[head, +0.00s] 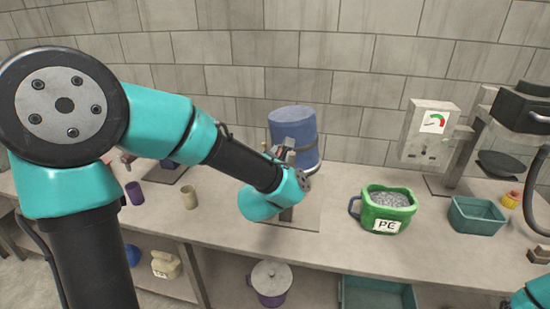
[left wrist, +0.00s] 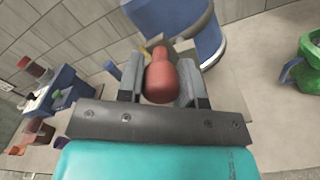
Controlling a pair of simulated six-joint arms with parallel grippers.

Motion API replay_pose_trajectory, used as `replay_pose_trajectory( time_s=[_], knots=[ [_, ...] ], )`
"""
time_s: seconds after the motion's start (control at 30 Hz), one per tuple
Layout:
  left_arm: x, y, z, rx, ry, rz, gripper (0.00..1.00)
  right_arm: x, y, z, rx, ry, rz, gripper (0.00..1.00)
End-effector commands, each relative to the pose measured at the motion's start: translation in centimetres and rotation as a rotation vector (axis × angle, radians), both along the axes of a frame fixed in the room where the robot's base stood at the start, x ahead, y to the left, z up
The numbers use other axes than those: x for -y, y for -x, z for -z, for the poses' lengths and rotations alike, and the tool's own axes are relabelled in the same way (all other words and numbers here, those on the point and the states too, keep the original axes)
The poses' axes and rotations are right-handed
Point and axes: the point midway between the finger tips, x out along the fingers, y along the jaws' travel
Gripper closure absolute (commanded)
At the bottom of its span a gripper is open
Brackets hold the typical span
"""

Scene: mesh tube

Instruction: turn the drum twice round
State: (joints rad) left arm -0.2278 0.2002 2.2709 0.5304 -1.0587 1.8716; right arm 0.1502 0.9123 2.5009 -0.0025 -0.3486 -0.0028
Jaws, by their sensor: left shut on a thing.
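The blue drum (head: 292,122) stands on its stand at the back of the bench, with a dark band round it. Its lower part also shows in the left wrist view (left wrist: 180,22). My left gripper (head: 284,153) is in front of the drum. In the left wrist view its two fingers are shut on a red, rounded crank handle (left wrist: 162,80), one finger on each side. The handle's link to the drum is partly hidden. My forearm and wrist cover part of the stand in the head view. My right gripper is not in view.
Right of the drum stand are a green PE tub (head: 385,212) full of grey granules, a teal bin (head: 476,215) and a grey box with a dial (head: 429,131). Left are a beige cup (head: 189,197) and a purple cup (head: 134,193). Bench between stand and tub is clear.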

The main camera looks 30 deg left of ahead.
Motion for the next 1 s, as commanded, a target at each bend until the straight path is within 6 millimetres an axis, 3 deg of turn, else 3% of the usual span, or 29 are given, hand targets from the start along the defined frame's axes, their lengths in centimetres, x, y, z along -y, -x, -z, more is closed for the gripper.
replay_pose_trajectory(
  time_s=[0.4,0.43,0.5,0.7,1.0],
  knots=[
    [0.2,-0.04,0.0,-0.003,-0.012,0.004,1.0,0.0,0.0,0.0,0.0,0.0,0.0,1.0],
    [0.2,-0.04,0.0,-0.003,-0.012,0.004,0.65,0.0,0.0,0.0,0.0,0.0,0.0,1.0],
    [0.19,-0.04,0.0,-0.003,-0.012,0.004,0.58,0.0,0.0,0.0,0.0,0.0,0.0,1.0],
    [0.14,-0.03,0.0,-0.003,-0.012,0.001,0.41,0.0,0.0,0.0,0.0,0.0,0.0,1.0],
    [0.23,0.17,-0.01,-0.003,-0.011,0.002,0.41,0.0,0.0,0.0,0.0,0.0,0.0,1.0]
  ],
)
